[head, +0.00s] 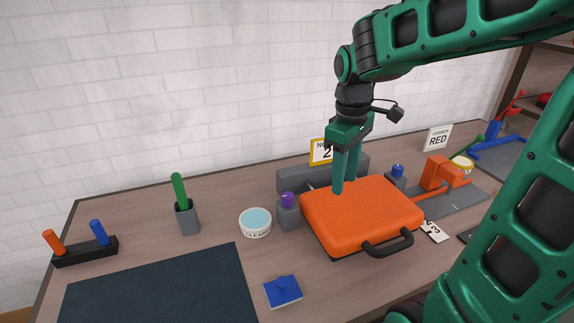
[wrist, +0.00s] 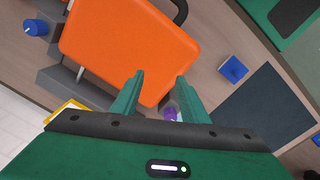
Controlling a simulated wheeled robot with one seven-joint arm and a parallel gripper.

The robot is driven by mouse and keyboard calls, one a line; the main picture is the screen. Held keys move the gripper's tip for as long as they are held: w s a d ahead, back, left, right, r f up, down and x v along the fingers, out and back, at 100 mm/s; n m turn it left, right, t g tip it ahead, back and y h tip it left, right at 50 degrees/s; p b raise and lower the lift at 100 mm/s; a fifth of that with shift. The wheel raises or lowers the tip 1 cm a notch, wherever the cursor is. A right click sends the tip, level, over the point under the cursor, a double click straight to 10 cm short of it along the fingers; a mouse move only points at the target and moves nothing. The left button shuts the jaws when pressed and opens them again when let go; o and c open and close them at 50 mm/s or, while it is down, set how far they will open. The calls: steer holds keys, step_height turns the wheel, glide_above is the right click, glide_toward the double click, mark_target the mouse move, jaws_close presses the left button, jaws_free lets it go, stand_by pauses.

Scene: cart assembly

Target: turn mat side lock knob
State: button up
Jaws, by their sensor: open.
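The purple lock knob (head: 288,199) sits on a grey block (head: 288,217) at the left side of the orange case (head: 362,215), the side facing the dark mat (head: 160,290). My gripper (head: 345,185) points down over the back left part of the case, right of the purple knob, open and empty. In the wrist view my gripper (wrist: 161,80) has its fingers apart over the case edge. The purple knob (wrist: 170,113) shows partly between them, close to the right finger. Finger contact with the case cannot be told. A blue knob (head: 397,170) sits on the opposite side.
A round labelled tin (head: 256,222) and a grey cup with a green tool (head: 188,217) stand left of the knob. A blue square piece (head: 283,291) lies in front. A grey bar (head: 298,178) and yellow sign (head: 320,152) stand behind the case.

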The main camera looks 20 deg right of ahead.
mark_target(287, 195)
steer(key=w+a+n, duration=0.2)
steer(key=w+a, duration=0.1)
steer(key=w+a+n, duration=0.3)
steer(key=a, duration=0.1)
steer(key=w+a+n, duration=0.2)
steer(key=w+a, duration=0.1)
steer(key=shift+w+a+f+n, duration=0.2)
steer(key=shift+w+f+n, duration=0.1)
steer(key=shift+f, duration=0.05)
steer(key=shift+a+f, duration=0.15)
step_height(287, 195, down, 9)
steer(key=shift+r, duration=0.1)
steer(key=shift+c, duration=0.3)
steer(key=shift+r, duration=0.1)
steer(key=c, duration=0.5)
steer(key=shift+c, duration=0.2)
steer(key=shift+w, duration=0.1)
